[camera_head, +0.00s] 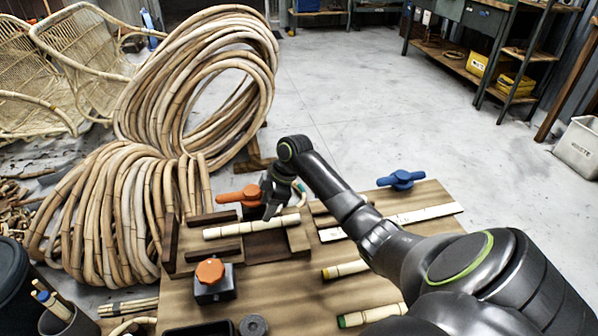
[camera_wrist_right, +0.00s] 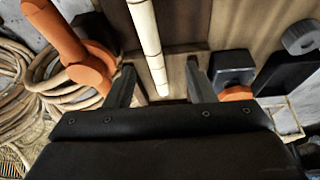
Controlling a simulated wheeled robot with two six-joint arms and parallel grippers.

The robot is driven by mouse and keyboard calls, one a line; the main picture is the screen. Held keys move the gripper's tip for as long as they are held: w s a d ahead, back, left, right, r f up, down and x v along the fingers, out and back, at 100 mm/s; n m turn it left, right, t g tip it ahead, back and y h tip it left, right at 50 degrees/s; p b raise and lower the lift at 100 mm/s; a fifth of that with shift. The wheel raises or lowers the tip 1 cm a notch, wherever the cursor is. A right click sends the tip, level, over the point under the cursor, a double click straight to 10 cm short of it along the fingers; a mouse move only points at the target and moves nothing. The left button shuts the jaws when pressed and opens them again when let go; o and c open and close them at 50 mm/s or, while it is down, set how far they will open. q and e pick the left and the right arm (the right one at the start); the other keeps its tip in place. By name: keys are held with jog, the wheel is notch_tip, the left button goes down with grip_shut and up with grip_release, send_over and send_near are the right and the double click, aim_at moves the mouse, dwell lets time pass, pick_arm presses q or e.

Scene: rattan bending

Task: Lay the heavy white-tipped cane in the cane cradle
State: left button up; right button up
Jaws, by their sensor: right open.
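A pale jointed cane (camera_head: 250,227) with whitish ends lies across the wooden cane cradle (camera_head: 188,257), among its dark blocks; I cannot tell how fully it is seated. My right gripper (camera_head: 272,209) is over the cradle at the cane's right part, its jaws apart. In the right wrist view the open gripper (camera_wrist_right: 162,78) has one finger on each side of the cane (camera_wrist_right: 146,35), with clear gaps, and nothing is gripped. The cane's near end shows between the fingers. My left gripper is not in view.
A yellow-tipped cane (camera_head: 346,269) and a green-tipped cane (camera_head: 372,316) lie on the bench under my right arm. An orange-knobbed block (camera_head: 213,281), an orange clamp handle (camera_head: 240,196) and a blue clamp handle (camera_head: 401,179) stand near. Large rattan coils (camera_head: 100,215) crowd the left.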

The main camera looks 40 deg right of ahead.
jog(key=s+a+f+m, duration=0.1)
jog(key=s+f, duration=0.1)
jog(key=s+a+f+m+t, duration=0.1)
jog(key=s+f, duration=0.1)
jog(key=s+a+f, duration=0.2)
jog(key=s, duration=0.1)
jog(key=shift+f+m+t, duration=0.3)
jog(key=shift+m+t, duration=0.1)
jog(key=s+m, duration=0.1)
jog(key=s, duration=0.1)
jog(key=s+a+m+t, duration=0.1)
jog(key=s, duration=0.1)
jog(key=s+a+f+m+t, duration=0.1)
jog(key=s, duration=0.1)
jog(key=shift+s+a+h, duration=0.2)
jog(key=shift+s+h, duration=0.15)
jog(key=shift+h, duration=0.05)
jog(key=s+r+m+t+h, duration=0.3)
jog(key=s+r+m+t, duration=0.2)
jog(key=s, duration=0.7)
notch_tip(320, 180, up, 4)
jog(key=shift+d+r+m, duration=0.1)
jog(key=shift+d+m, duration=0.15)
jog(key=shift+m, duration=0.95)
jog(key=shift+s, duration=0.15)
